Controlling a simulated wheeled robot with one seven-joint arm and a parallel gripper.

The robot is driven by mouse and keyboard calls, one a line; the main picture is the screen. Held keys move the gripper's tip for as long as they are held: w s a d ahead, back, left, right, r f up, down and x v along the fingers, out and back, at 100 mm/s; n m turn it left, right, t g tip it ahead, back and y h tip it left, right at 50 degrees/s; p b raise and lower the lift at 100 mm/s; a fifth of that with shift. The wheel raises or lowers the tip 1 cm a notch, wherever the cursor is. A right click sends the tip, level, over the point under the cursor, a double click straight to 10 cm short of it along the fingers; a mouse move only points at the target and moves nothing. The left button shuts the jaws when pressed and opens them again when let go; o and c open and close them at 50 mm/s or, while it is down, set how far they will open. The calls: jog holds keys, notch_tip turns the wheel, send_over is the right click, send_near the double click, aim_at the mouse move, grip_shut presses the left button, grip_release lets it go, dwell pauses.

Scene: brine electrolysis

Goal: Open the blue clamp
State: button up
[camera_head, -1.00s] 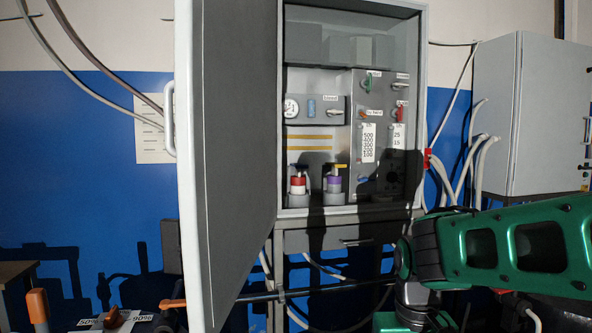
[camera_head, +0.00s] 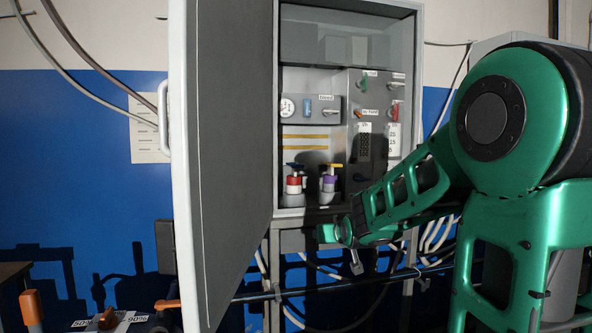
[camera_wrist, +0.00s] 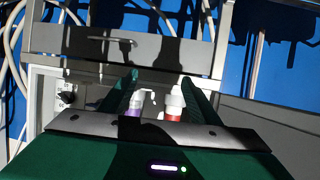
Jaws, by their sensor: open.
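In the head view a small blue piece (camera_head: 293,166) sits on top of the red and white bottle (camera_head: 293,185) in the open cabinet. A blue part also shows on the right panel (camera_head: 361,178). I cannot tell for sure which is the blue clamp. A purple bottle (camera_head: 329,184) with a yellow top piece (camera_head: 334,165) stands to the right. My gripper (camera_wrist: 160,77) is open and empty in the wrist view, its two green fingers apart. The purple (camera_wrist: 133,106) and red (camera_wrist: 173,106) bottles show between and beyond them.
The cabinet's open door (camera_head: 235,150) stands to the left of the opening. Hoses hang below. A white labelled sheet (camera_head: 149,130) is on the blue wall.

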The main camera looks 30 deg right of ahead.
jog(key=w+r+t, duration=0.4)
jog(key=w+r, duration=0.2)
jog(key=w, duration=0.1)
jog(key=n+t+h, duration=0.1)
jog(key=t, duration=0.4)
send_near(297, 166)
jog(key=x, duration=1.1)
jog(key=shift+s+d, duration=0.1)
jog(key=shift+d, duration=0.15)
jog(key=c, duration=1.4)
jog(key=shift+a, duration=0.15)
grip_shut()
